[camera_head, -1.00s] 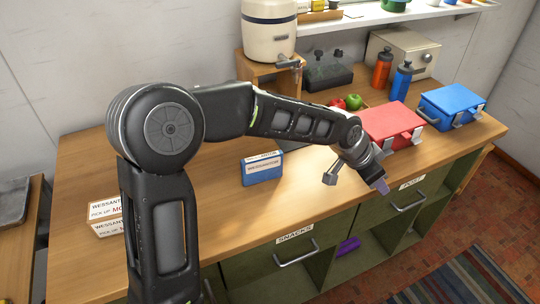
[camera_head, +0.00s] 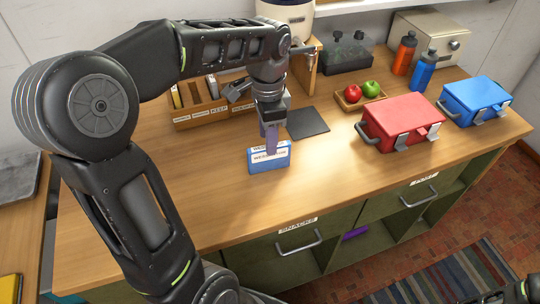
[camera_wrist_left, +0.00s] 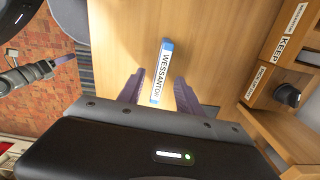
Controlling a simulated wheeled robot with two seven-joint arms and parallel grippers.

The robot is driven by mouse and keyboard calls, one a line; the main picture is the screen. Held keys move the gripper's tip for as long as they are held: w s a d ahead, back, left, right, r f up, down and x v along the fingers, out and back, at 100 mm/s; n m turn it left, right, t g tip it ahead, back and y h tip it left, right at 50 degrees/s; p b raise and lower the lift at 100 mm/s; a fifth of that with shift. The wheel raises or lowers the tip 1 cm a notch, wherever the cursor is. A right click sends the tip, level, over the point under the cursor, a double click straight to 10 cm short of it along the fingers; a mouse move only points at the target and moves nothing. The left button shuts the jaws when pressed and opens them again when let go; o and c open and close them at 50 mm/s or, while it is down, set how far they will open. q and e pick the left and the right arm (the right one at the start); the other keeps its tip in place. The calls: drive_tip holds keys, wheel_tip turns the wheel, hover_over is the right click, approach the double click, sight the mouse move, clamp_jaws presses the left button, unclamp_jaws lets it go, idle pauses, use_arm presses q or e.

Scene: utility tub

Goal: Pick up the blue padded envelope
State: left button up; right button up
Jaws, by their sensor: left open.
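The blue padded envelope (camera_head: 268,158) stands upright on the wooden counter, with a white printed label on its face and top. In the left wrist view its narrow top edge (camera_wrist_left: 160,74) shows. My left gripper (camera_head: 270,138) is over it, pointing down and open. In the left wrist view one purple finger of the left gripper (camera_wrist_left: 158,88) is on each side of the envelope, with gaps between. My right gripper (camera_wrist_left: 62,62) shows at the left of that view, away from the envelope; its jaws are unclear.
A wooden sorter (camera_head: 210,115) labelled KEEP stands behind the envelope, beside a dark flat pad (camera_head: 307,122). A red box (camera_head: 395,122) and a blue box (camera_head: 474,100) are to the right, near a fruit tray (camera_head: 352,103). Counter in front of the envelope is clear.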

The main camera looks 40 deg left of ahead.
sight(269, 158)
use_arm(q)
drive_tip(key=shift+d+f, duration=0.1)
drive_tip(key=shift+f, duration=1.15)
drive_tip(key=shift+f, duration=0.15)
wheel_tip(269, 158, down, 5)
drive_tip(key=shift+w+p, duration=0.15)
drive_tip(key=shift+p, duration=0.65)
clamp_jaws()
